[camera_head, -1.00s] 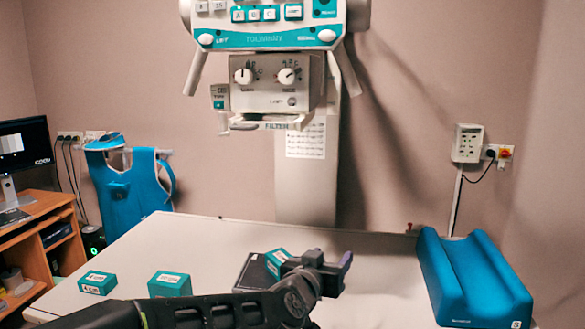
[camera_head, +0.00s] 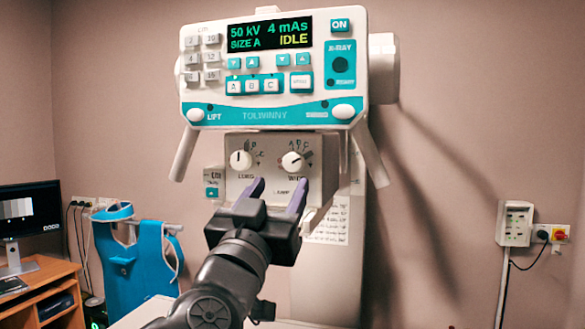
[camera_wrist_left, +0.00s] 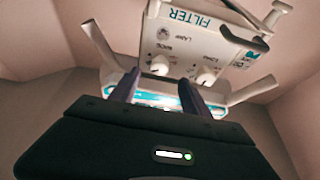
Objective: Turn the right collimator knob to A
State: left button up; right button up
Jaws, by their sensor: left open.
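The right collimator knob (camera_head: 292,161) is a white round dial on the front of the grey collimator box (camera_head: 270,185). Its dark mark points up and to the right; the letters around it are too small to read surely. The left knob (camera_head: 241,160) is beside it, its mark about upright. My left gripper (camera_head: 278,190) is open and empty, below the knobs with its purple fingers pointing up toward the panel. In the left wrist view, upside down, the right knob (camera_wrist_left: 160,66) shows beyond and between the open fingertips (camera_wrist_left: 160,80). I see no contact.
The control console (camera_head: 270,75) hangs just above the box, its screen reading "SIZE A" and "IDLE". A white handle hangs on each side of the box. A blue apron (camera_head: 135,262) and a desk (camera_head: 45,290) stand at the left. A wall socket box (camera_head: 515,223) is at the right.

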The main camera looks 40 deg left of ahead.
aim_at(292, 167)
pick_arm(q)
jog(key=p+x, duration=0.1)
jog(key=x, duration=0.7)
jog(key=shift+f, duration=0.15)
grip_shut()
dwell(0.4)
